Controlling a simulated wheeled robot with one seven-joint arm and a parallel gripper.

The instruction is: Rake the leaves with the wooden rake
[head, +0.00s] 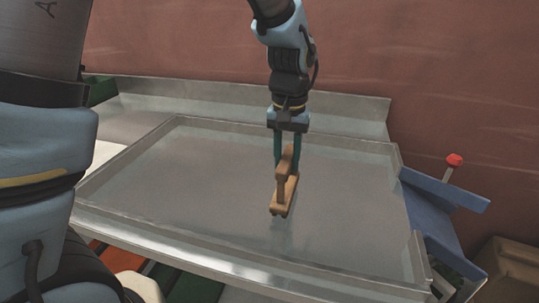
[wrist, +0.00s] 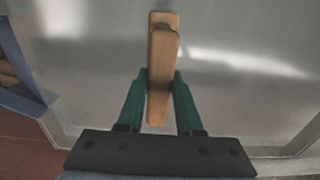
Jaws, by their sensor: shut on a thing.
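A light-brown wooden tool (head: 284,194), which I take for the rake, is held between the teal fingers of my gripper (head: 287,160). Its upright handle is between the fingers and its long, flat lower block points towards the camera. It is over the middle of the wide metal tray (head: 190,185). I cannot tell whether the block touches the tray floor. The wrist view shows the wooden tool (wrist: 162,62) clamped between both fingers of my gripper (wrist: 160,82). No leaves show on the tray floor in either view.
A brown box (head: 510,270) is at the lower right. A reddish wall (head: 430,70) rises behind. The tray floor around the tool is clear.

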